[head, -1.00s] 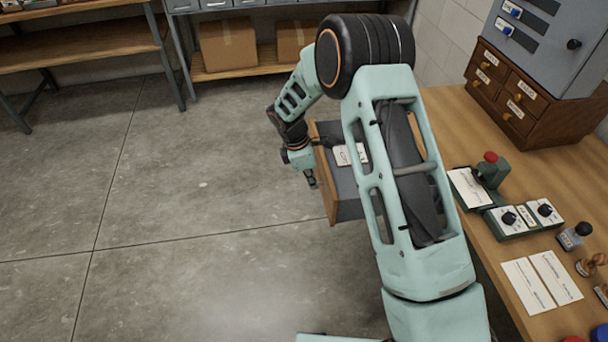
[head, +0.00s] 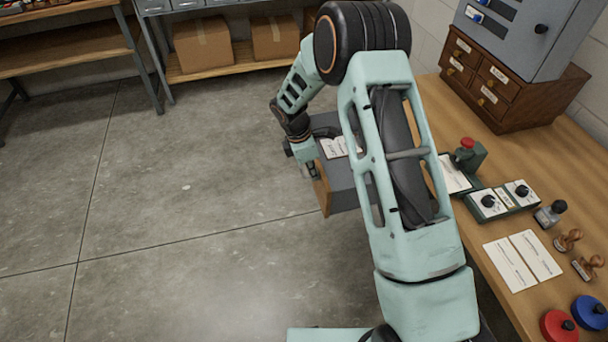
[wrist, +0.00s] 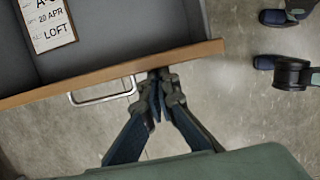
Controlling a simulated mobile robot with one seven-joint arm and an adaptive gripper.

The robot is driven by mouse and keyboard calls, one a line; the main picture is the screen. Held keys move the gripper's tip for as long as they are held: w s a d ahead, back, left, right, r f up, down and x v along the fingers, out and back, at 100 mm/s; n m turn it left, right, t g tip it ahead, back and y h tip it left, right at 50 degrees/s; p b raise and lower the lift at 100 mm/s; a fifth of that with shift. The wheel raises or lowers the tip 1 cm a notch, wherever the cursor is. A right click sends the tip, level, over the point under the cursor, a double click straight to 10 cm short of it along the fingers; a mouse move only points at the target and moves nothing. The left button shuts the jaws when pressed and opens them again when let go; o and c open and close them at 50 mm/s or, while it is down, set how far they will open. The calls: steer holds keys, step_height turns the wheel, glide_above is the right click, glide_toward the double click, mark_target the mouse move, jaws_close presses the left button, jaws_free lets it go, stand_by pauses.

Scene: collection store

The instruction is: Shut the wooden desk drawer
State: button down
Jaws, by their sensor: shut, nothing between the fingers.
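The wooden desk drawer (head: 345,190) stands open at the left side of the desk, partly behind my arm. Its grey inside and wooden front (head: 322,196) show in the head view. In the wrist view the wooden front edge (wrist: 110,74) runs across, with a metal bar handle (wrist: 102,98) on it. A label card (wrist: 46,22) lies inside. My gripper (head: 309,172) is at the outer face of the front. In the wrist view its closed, empty fingertips (wrist: 161,78) meet the front edge just right of the handle; whether they touch cannot be told.
Shelves with cardboard boxes (head: 203,45) stand at the back. The floor left of the drawer is clear.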

steer(key=w+d, duration=0.3)
steer(key=d, duration=0.9)
steer(key=w+d, duration=0.4)
steer(key=d, duration=0.8)
steer(key=shift+d+p, duration=0.3)
steer(key=shift+p, duration=0.05)
